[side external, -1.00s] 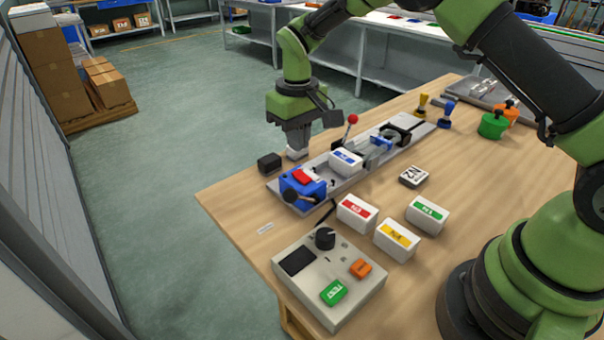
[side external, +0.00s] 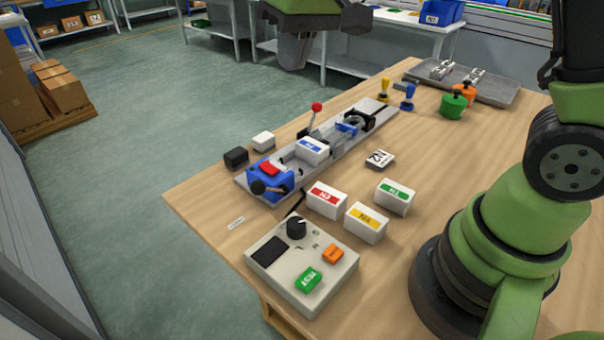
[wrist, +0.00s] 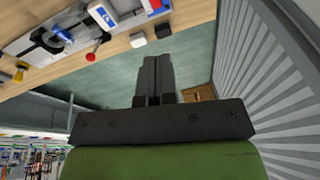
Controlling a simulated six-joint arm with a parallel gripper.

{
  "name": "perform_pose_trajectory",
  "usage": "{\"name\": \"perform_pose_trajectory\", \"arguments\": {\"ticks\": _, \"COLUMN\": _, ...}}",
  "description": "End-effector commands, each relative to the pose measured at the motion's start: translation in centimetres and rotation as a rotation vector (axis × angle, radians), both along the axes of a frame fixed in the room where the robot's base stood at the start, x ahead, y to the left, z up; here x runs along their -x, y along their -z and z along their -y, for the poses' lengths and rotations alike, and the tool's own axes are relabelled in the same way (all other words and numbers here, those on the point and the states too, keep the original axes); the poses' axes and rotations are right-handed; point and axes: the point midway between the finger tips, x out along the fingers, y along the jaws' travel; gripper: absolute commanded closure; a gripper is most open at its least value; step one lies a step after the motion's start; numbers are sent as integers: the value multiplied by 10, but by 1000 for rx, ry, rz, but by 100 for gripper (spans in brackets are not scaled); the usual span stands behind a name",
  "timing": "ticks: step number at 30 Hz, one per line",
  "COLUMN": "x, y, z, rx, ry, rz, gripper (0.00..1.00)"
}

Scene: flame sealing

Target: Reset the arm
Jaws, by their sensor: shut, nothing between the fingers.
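My gripper (side external: 294,52) hangs high at the top of the side view, well above the table and apart from everything on it. In the wrist view its two dark fingers (wrist: 153,75) are together with nothing between them. A white block (side external: 263,140) and a black block (side external: 236,157) sit at the table's far left edge, beside the long grey fixture (side external: 345,153). The fixture carries a blue clamp (side external: 268,180), a white box with a blue label (side external: 313,150) and a red-knobbed lever (side external: 316,107).
White boxes with red (side external: 327,199), yellow (side external: 366,222) and green (side external: 395,196) labels stand in front of the fixture. A control box (side external: 302,265) lies nearer. Green (side external: 452,105) and orange (side external: 464,93) pots and a grey tray (side external: 495,88) are at the back right.

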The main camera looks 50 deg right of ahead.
Motion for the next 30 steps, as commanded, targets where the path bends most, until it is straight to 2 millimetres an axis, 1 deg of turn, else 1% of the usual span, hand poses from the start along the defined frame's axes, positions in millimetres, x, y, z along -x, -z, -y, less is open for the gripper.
{"name": "perform_pose_trajectory", "arguments": {"ticks": 1, "x": 16, "y": -15, "z": 1, "rx": -13, "ry": 17, "rz": 38, "gripper": 100}}
{"name": "perform_pose_trajectory", "arguments": {"ticks": 3, "x": 39, "y": -30, "z": 2, "rx": -35, "ry": 43, "rz": 82, "gripper": 100}}
{"name": "perform_pose_trajectory", "arguments": {"ticks": 5, "x": 59, "y": -40, "z": 3, "rx": -53, "ry": 65, "rz": 120, "gripper": 100}}
{"name": "perform_pose_trajectory", "arguments": {"ticks": 6, "x": 72, "y": -46, "z": 3, "rx": -65, "ry": 80, "rz": 146, "gripper": 100}}
{"name": "perform_pose_trajectory", "arguments": {"ticks": 10, "x": 115, "y": -54, "z": 4, "rx": -107, "ry": 125, "rz": 227, "gripper": 100}}
{"name": "perform_pose_trajectory", "arguments": {"ticks": 12, "x": 136, "y": -54, "z": 4, "rx": -126, "ry": 147, "rz": 267, "gripper": 100}}
{"name": "perform_pose_trajectory", "arguments": {"ticks": 15, "x": 159, "y": -50, "z": 3, "rx": -152, "ry": 173, "rz": 312, "gripper": 100}}
{"name": "perform_pose_trajectory", "arguments": {"ticks": 18, "x": 174, "y": -46, "z": 3, "rx": -170, "ry": 191, "rz": 344, "gripper": 100}}
{"name": "perform_pose_trajectory", "arguments": {"ticks": 21, "x": 181, "y": -42, "z": 3, "rx": -179, "ry": 200, "rz": 361, "gripper": 100}}
{"name": "perform_pose_trajectory", "arguments": {"ticks": 30, "x": 183, "y": -41, "z": 2, "rx": -182, "ry": 204, "rz": 364, "gripper": 100}}
